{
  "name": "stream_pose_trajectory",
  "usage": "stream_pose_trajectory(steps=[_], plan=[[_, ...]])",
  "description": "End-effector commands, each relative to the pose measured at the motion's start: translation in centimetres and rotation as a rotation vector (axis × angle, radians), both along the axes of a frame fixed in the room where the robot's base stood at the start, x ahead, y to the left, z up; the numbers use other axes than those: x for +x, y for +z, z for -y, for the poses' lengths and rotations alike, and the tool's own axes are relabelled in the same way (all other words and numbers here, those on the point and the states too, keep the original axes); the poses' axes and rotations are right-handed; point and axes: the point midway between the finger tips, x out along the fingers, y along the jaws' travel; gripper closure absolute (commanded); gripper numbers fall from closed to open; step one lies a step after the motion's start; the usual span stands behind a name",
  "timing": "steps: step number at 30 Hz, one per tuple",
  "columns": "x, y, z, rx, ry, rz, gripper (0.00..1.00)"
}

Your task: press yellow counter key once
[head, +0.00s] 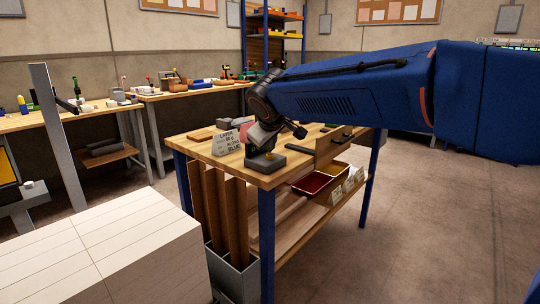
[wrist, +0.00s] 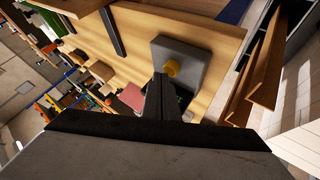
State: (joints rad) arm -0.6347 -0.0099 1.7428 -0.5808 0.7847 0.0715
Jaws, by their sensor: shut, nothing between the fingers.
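The yellow counter key (wrist: 172,67) is a small round button on top of a grey box (wrist: 193,58). The box stands on the wooden workbench near its edge; in the head view the box (head: 267,163) sits at the bench's near corner. My gripper (wrist: 160,77) is shut and empty, and its fingertips end right beside the key in the wrist view. In the head view my gripper (head: 266,147) points down over the box and hides most of the key. I cannot tell whether the fingertips touch the key.
A white printed sign (head: 226,143) stands on the workbench (head: 187,143) left of my gripper. Brown boards (head: 213,205) stand upright in a bin below the bench's near end. Red and yellow trays (head: 311,184) sit at its side. A pale stack (head: 110,245) is at the front left.

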Motion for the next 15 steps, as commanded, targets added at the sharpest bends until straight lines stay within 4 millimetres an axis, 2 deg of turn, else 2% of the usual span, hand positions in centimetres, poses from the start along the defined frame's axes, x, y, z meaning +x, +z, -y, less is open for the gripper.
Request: stream_pose_trajectory(steps=[6,15], plan=[[-0.01,0.94,0.02,-0.001,0.0,0.001,1.0],[-0.01,1.01,0.01,-0.001,0.001,0.001,1.0]])
